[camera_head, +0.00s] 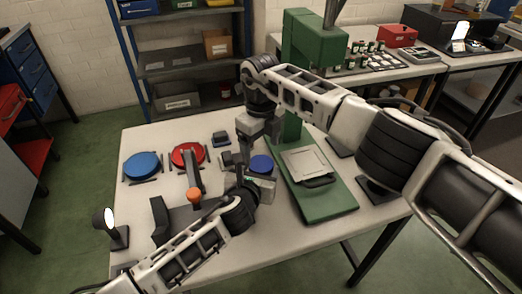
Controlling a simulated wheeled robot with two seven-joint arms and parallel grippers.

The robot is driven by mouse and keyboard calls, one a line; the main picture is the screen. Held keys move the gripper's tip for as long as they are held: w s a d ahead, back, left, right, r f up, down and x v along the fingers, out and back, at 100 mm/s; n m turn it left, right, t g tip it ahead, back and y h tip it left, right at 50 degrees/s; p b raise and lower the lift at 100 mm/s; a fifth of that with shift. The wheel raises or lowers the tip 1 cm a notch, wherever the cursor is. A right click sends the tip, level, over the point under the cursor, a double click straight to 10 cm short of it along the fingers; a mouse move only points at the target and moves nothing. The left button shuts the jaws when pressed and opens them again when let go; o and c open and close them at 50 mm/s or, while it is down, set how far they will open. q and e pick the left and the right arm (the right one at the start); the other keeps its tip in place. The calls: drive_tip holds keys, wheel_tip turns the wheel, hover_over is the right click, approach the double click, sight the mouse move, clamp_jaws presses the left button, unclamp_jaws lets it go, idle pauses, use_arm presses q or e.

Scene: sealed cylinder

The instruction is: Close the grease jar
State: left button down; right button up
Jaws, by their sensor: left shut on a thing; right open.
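A small jar (265,184) with a pale body stands near the middle of the table, with a round blue top (262,164) over it. I cannot tell whether this top is seated. My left gripper (250,177) reaches in from the lower left and is shut on the jar, its fingers partly hidden. My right gripper (244,156) points down from above, just left of the blue top. It is open, and its fingertips are hard to make out among the dark parts around them.
A blue disc (143,166) and a red disc (188,156) lie at the table's left. An orange knob (194,195) tops a dark fixture. A small lamp (110,224) stands front left. A green press (322,195) stands right of the jar, its column near my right arm.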

sight(261, 163)
drive_tip(key=shift+c, duration=0.3)
drive_tip(key=shift+r, duration=0.15)
drive_tip(key=shift+c, duration=0.8)
wheel_tip(261, 163, up, 3)
drive_tip(key=n, duration=0.3)
drive_tip(key=shift+r, duration=0.1)
drive_tip(key=shift+f, duration=4.05)
drive_tip(key=c, duration=0.8)
drive_tip(key=shift+c, duration=0.2)
